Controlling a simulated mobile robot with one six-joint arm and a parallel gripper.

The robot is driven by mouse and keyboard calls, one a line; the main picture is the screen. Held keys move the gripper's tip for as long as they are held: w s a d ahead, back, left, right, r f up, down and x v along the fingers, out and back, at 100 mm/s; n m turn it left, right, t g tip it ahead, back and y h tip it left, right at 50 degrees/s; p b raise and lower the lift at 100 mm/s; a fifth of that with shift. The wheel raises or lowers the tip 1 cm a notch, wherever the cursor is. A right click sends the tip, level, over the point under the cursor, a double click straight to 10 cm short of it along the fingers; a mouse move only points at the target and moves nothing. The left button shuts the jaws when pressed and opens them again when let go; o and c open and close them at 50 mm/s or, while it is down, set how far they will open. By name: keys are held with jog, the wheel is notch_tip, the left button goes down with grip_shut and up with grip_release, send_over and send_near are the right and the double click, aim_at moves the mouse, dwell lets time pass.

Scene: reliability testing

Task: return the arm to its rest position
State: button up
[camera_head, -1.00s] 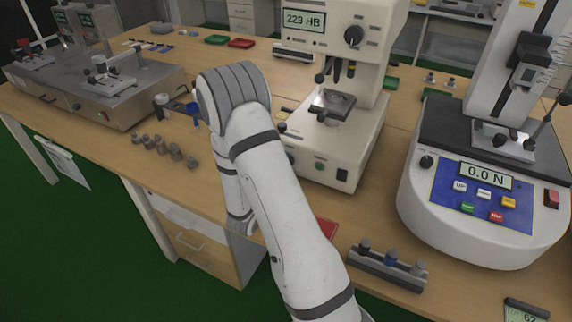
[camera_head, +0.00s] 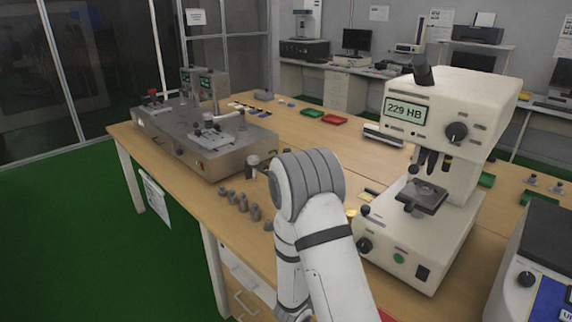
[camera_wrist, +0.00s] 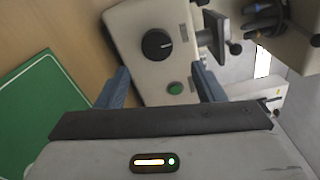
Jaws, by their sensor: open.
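My arm (camera_head: 325,250) is folded in front of the wooden table in the head view, its rounded elbow raised at the table's front edge. My gripper is hidden behind the arm in that view. In the wrist view my gripper (camera_wrist: 160,88) shows two blue-grey fingers, spread apart with nothing held between them. Beyond the fingers is the white hardness tester with a black knob (camera_wrist: 157,45) and a green button. I cannot tell how far the fingers are from it.
The hardness tester (camera_head: 462,110) reading 229 HB stands right of my arm. A force tester (camera_head: 545,265) is cut off at the right edge. Several grey metal weights (camera_head: 240,202) stand left of my arm. A metal bench unit (camera_head: 200,145) sits farther left. Green floor (camera_head: 90,230) is open at left.

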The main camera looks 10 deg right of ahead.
jog(key=s+d+r+m+g+y+p, duration=0.1)
jog(key=s+d+r+m+g+y, duration=0.1)
jog(key=s+r+m+g, duration=0.75)
jog(key=s+d+r+m+g+y+p, duration=0.15)
jog(key=s+m+g, duration=0.4)
jog(key=m, duration=0.95)
jog(key=s+a+r+m+t+y, duration=0.3)
jog(key=a+r+m+y, duration=0.1)
jog(key=m, duration=0.4)
jog(key=s+a+r+m+t+y+p, duration=0.1)
jog(key=s+a+r+m+t+y, duration=0.2)
jog(key=a+m+y, duration=0.4)
jog(key=shift+a+r+m+t, duration=0.4)
jog(key=shift+a+m, duration=0.2)
jog(key=shift+m, duration=0.15)
jog(key=shift+c, duration=0.2)
